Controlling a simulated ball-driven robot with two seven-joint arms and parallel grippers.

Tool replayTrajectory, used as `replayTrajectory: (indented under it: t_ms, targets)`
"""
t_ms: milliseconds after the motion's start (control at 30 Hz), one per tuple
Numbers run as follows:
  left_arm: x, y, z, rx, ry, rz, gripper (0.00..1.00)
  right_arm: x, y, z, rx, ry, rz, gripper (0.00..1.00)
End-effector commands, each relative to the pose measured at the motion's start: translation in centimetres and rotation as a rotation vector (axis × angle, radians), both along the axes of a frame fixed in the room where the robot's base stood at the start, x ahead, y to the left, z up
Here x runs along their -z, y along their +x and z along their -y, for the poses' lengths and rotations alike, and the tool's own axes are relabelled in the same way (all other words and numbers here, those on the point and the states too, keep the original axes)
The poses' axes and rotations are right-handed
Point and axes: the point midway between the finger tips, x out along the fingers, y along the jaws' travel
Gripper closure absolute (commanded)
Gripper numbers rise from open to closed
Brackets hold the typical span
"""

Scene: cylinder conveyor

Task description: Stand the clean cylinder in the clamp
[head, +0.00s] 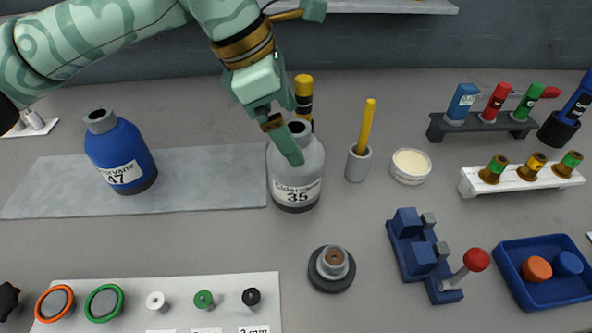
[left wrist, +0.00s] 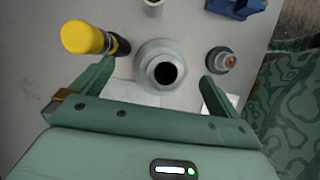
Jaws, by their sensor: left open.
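A grey cylinder-bodied bottle (head: 295,180) with a label reading 35 stands upright in the middle. A blue one (head: 121,160) labelled 47 stands on the grey strip at left. I cannot tell which is the clean cylinder. My left gripper (head: 284,133) is open at the top of the grey bottle and hides part of it. In the left wrist view, the grey bottle's dark mouth (left wrist: 165,73) shows between the spread fingers (left wrist: 158,78), with gaps on both sides. A blue clamp (head: 417,258) with a red-knobbed lever stands at front right; nothing upright is in it. My right gripper is not in view.
A yellow-capped dark vial (head: 304,90) stands close behind the grey bottle. A grey cup (head: 358,163) with a yellow stick, a cream dish (head: 410,166) and a round dark-based fitting (head: 332,268) are nearby. Racks and a blue tray (head: 545,297) lie at right.

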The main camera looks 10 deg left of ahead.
Motion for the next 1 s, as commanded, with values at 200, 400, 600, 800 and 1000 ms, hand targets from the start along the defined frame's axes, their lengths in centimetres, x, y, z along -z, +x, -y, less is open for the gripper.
replayTrajectory:
  t_ms: [200, 400, 600, 800, 1000]
  targets:
    - [3.5, -0.3, 1.2, 0.005, -0.001, -0.006, 0.0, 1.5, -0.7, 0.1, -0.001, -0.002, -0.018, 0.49]
    - [4.7, -0.2, 1.9, 0.002, -0.001, -0.001, 0.0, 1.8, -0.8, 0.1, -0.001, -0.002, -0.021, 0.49]
    - [4.5, -0.2, 1.8, 0.002, -0.001, 0.0, 0.19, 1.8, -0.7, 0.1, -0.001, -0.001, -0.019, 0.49]
    - [4.5, -0.2, 1.8, 0.002, -0.001, 0.0, 0.75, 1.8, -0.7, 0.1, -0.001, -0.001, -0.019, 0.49]
    - [4.4, -0.2, 1.8, 0.001, -0.004, 0.002, 0.93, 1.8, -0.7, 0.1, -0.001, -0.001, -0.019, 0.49]
